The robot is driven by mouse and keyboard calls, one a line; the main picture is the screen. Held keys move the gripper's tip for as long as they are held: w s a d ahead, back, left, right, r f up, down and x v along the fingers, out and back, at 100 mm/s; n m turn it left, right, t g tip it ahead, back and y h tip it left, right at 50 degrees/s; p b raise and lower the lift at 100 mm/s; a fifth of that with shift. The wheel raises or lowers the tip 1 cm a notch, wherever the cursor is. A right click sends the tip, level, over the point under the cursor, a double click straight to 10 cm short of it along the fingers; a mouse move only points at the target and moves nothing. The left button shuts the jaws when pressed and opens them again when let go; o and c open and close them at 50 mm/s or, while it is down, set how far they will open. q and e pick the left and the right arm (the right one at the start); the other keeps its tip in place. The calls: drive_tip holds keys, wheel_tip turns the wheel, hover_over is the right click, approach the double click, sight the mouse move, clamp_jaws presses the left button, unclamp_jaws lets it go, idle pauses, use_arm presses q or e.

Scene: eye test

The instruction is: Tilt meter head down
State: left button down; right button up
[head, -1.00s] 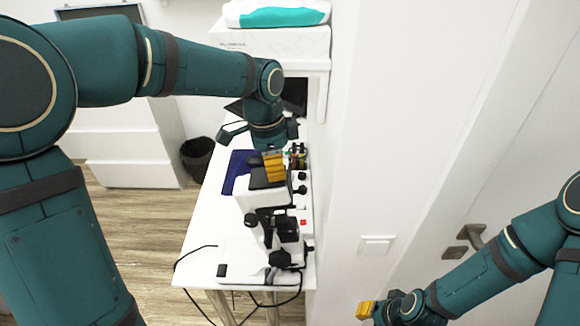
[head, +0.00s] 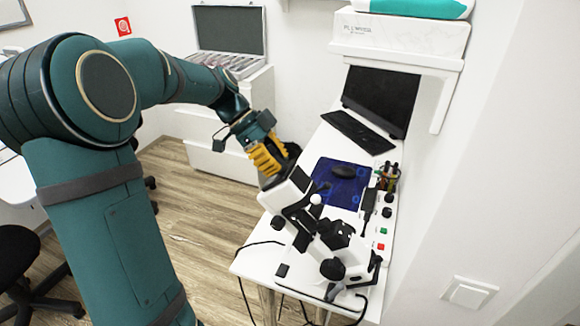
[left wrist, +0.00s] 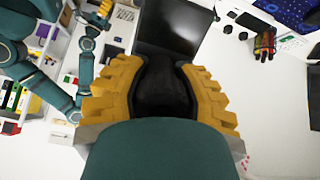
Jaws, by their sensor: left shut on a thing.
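The meter (head: 290,192) stands on the white table in the head view, a white body with black knobs and a black end piece. Its white head leans up and to the left, towards my left gripper. My left gripper (head: 265,158) has yellow fingers shut on the black end of the meter head. In the left wrist view the black end (left wrist: 160,88) sits between both yellow fingers of that gripper (left wrist: 160,95). My right gripper is outside the head view; a yellow-fingered gripper (left wrist: 103,14) on a teal arm shows small in the left wrist view, its opening unclear.
The white table (head: 262,262) carries a blue mat (head: 338,185) with a black mouse, a pen holder (head: 388,177), a keyboard (head: 358,131) and a dark screen (head: 381,98). Cables hang at the front. A wall is close on the right; open floor (head: 200,225) lies left.

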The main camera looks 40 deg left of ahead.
use_arm(q)
drive_tip(key=shift+a, duration=0.2)
drive_tip(key=c, duration=1)
unclamp_jaws()
drive_tip(key=shift+f, duration=0.1)
drive_tip(key=shift+c, duration=0.2)
drive_tip(key=o, duration=0.3)
drive_tip(key=shift+s+a, duration=0.1)
drive_tip(key=shift+a, duration=0.05)
drive_tip(key=shift+o, duration=0.2)
drive_tip(key=v, duration=1.2)
drive_tip(key=shift+f, duration=0.1)
